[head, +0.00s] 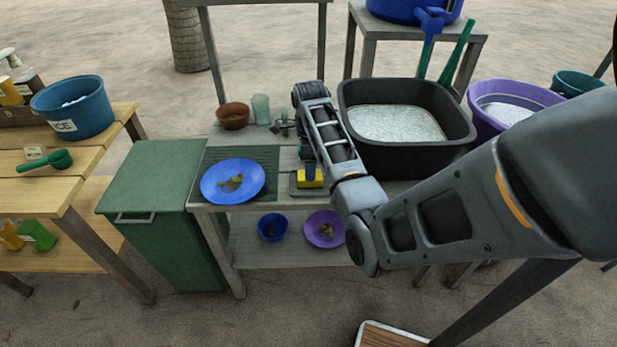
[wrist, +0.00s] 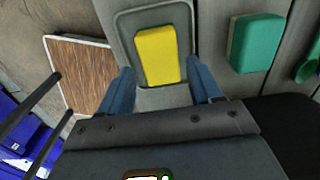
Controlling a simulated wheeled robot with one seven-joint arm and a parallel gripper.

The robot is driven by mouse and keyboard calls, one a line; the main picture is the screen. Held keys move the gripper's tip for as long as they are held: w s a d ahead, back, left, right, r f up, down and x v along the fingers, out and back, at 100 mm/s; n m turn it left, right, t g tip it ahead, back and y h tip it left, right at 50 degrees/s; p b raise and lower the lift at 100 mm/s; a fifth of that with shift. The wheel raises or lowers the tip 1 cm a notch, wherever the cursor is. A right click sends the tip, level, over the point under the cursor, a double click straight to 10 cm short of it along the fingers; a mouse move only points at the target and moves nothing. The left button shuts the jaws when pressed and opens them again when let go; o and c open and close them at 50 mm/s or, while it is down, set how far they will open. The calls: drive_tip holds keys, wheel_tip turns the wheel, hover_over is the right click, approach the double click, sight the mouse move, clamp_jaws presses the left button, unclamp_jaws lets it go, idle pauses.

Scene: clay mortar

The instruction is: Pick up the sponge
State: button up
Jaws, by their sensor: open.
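A yellow sponge (wrist: 158,55) lies in a shallow grey tray (wrist: 124,24) on the grey counter; the head view also shows the sponge (head: 309,179) near the counter's front edge. My gripper (wrist: 159,88) is open, with one blue finger on each side of the sponge's near end in the wrist view. It appears to be just above the sponge, and I cannot tell whether the fingers touch it. In the head view the gripper (head: 310,170) is seen from above and is partly hidden by my arm.
A green block (wrist: 256,43) lies to the right of the tray in the wrist view. A blue plate (head: 233,181) with food scraps is to the left. A black basin (head: 408,165) stands to the right. A brown cup (head: 233,116) and a glass (head: 261,109) stand behind.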

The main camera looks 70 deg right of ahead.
drive_tip(key=shift+f, duration=2.3)
drive_tip(key=c, duration=0.7)
